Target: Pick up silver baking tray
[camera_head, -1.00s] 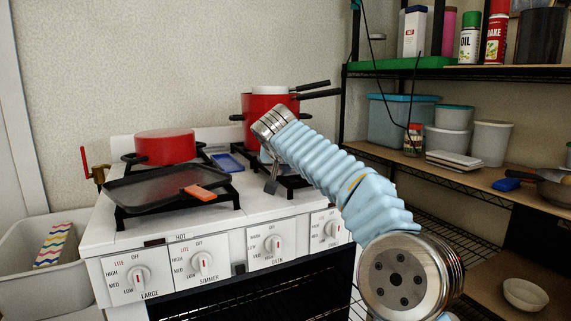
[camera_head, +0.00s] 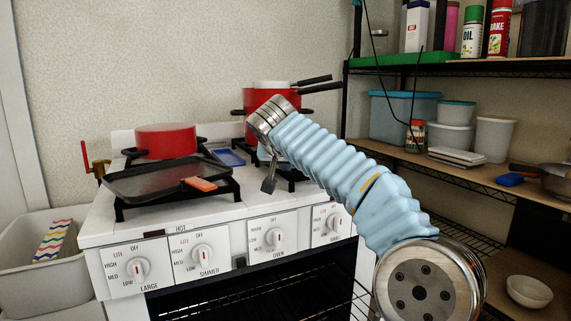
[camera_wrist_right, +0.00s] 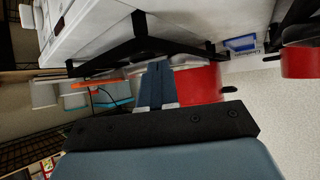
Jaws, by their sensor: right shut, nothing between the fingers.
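I cannot make out a clearly silver baking tray. A flat, dark grey tray-like pan (camera_head: 150,178) sits on the left front burner of the stove, with an orange piece (camera_head: 200,184) at its right edge. My right gripper (camera_head: 268,186) hangs over the right side of the stove top, to the right of this pan and apart from it. Its dark fingers point down, mostly hidden behind my arm. In the right wrist view the fingers (camera_wrist_right: 155,85) are together and empty. My left gripper is not in view.
A red pot (camera_head: 165,140) stands behind the pan, and taller red pots (camera_head: 270,101) stand behind my right arm. A blue tray (camera_head: 229,157) lies between them. The oven (camera_head: 265,290) is open below. Loaded shelves (camera_head: 470,164) stand right; a grey bin (camera_head: 45,265) stands left.

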